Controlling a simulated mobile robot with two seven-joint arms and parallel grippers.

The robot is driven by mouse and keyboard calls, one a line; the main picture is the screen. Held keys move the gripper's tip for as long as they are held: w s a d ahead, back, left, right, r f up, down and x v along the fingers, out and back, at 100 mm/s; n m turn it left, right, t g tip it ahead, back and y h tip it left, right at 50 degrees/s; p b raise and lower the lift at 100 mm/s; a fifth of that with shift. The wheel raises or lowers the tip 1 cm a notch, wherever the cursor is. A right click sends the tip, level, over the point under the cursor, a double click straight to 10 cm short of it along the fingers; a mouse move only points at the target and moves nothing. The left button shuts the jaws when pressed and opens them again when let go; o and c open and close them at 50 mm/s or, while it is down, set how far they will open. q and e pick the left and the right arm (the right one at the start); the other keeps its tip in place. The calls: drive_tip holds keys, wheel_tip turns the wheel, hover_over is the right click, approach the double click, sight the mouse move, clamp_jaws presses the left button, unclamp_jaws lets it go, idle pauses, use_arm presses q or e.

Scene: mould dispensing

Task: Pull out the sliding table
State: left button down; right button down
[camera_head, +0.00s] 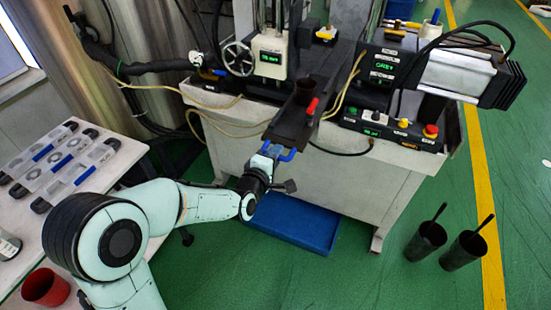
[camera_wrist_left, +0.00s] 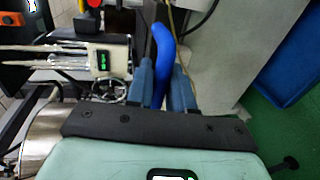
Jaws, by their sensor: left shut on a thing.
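The sliding table (camera_head: 288,130) is a dark narrow slab that sticks out from the front of the machine bench. A blue handle (camera_head: 287,154) is at its near end. My left gripper (camera_head: 270,152) is shut on this handle. In the left wrist view the curved blue handle (camera_wrist_left: 165,50) runs between the two blue-grey fingers of my left gripper (camera_wrist_left: 165,88). A dark cup (camera_head: 305,92) and a red-tipped part (camera_head: 312,106) are on or just above the slab; their exact contact cannot be told. My right gripper is not in view.
A blue tray (camera_head: 292,222) lies on the floor below the handle. Two dark ladle-like cups (camera_head: 427,240) stand on the green floor at right. A white table (camera_head: 110,165) with several blue-handled parts and a red cup (camera_head: 46,288) is at left. Yellow hoses hang along the bench front.

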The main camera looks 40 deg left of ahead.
use_arm(q)
drive_tip(key=shift+s, duration=0.25)
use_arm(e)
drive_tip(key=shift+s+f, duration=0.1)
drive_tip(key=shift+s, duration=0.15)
use_arm(q)
drive_tip(key=c, duration=1.1)
unclamp_jaws()
drive_tip(key=shift+c, duration=0.2)
